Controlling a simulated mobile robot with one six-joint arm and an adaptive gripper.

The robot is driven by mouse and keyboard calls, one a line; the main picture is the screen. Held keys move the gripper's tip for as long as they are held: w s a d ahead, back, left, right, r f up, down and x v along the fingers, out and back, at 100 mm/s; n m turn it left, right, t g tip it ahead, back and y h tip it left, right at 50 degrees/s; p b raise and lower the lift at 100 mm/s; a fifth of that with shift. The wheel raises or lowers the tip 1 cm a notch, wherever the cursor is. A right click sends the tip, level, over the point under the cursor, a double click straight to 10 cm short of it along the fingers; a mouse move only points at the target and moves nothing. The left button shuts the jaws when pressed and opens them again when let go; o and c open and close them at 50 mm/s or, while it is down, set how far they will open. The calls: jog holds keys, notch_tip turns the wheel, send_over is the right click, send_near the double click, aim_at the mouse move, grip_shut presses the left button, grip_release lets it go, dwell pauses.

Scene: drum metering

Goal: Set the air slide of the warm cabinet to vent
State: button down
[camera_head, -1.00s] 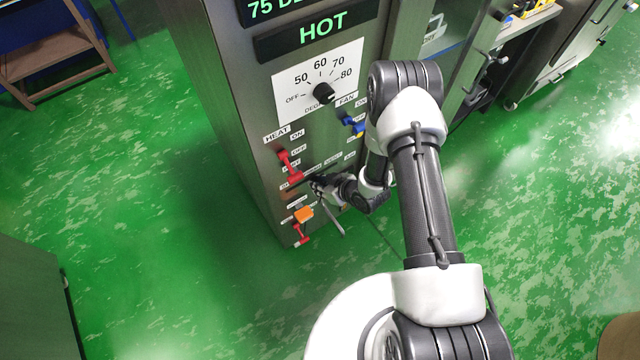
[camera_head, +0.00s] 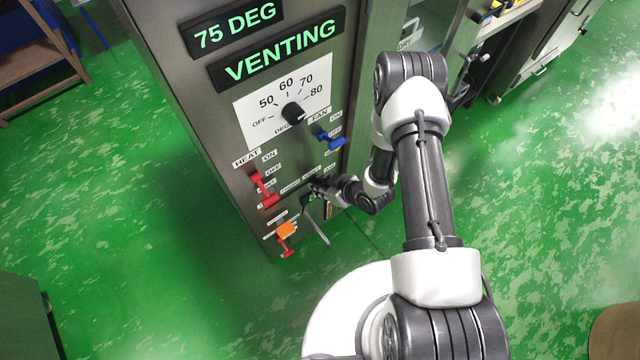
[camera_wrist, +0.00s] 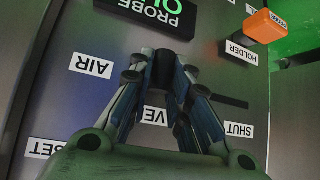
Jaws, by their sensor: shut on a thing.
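The warm cabinet (camera_head: 190,110) is a grey metal unit. Its displays read 75 DEG (camera_head: 235,30) and VENTING (camera_head: 283,55). My gripper (camera_head: 317,187) is at the lower part of the panel. In the wrist view my gripper (camera_wrist: 166,68) is shut on the dark knob of the air slide, which the fingers mostly hide. The knob is by the VENT label (camera_wrist: 155,115), which the fingers partly cover. The dark slot (camera_wrist: 230,101) shows to the right, toward the SHUT label (camera_wrist: 239,129). The AIR label (camera_wrist: 91,65) is on the left.
The panel also carries a black dial (camera_head: 293,112), a blue fan switch (camera_head: 328,137), red levers (camera_head: 262,188) and an orange probe (camera_head: 287,230). A PROBE OUT display (camera_wrist: 150,12) is close to my fingertips. Green floor (camera_head: 130,250) is open at the left.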

jog(key=shift+w+d, duration=0.15)
jog(key=shift+d, duration=0.05)
jog(key=c, duration=1.8)
grip_release()
jog(key=v, duration=1.2)
